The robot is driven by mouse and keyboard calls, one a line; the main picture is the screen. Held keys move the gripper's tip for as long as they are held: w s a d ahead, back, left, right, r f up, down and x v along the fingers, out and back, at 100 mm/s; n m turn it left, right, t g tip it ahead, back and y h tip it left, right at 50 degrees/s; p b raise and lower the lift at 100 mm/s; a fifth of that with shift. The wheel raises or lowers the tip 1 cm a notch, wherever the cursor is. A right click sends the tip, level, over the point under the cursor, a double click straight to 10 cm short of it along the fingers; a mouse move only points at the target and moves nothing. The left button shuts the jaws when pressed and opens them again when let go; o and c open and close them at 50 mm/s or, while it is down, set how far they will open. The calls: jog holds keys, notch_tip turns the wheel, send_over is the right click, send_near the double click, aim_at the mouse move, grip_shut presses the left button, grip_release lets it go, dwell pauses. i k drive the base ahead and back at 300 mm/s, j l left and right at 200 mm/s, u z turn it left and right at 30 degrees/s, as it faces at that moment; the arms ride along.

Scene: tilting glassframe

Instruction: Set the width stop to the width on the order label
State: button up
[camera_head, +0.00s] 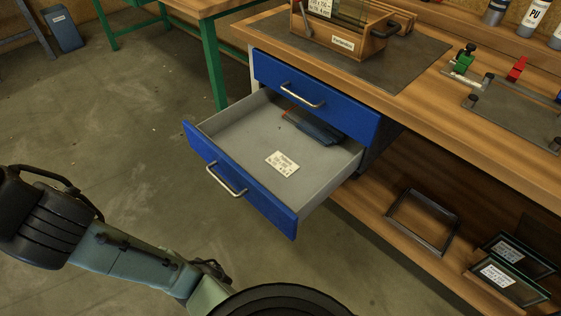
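A white printed label (283,163) lies flat in an open blue-fronted drawer (235,178); its print is too small to read. Another white label (320,6) is on the glass in a wooden box at the top, partly cut off by the frame. On the bench at the right, a green clamp-like piece (464,59) and a red one (516,69) stand by a dark plate (515,117); I cannot tell which part is the width stop. My arm crosses the lower left, over the floor. My gripper is not seen.
The drawer sticks out from the workbench (448,117), with dark blue items (314,127) at its back. The upper drawer (313,97) is shut. A metal frame (423,220) and labelled glass panes (507,278) are on the lower shelf.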

aim_at(465, 58)
jog(key=i+l+z, duration=0.2)
jog(key=i+l, duration=0.15)
jog(key=i+l+z, duration=0.15)
jog(key=i+l, duration=0.15)
jog(key=i, duration=0.2)
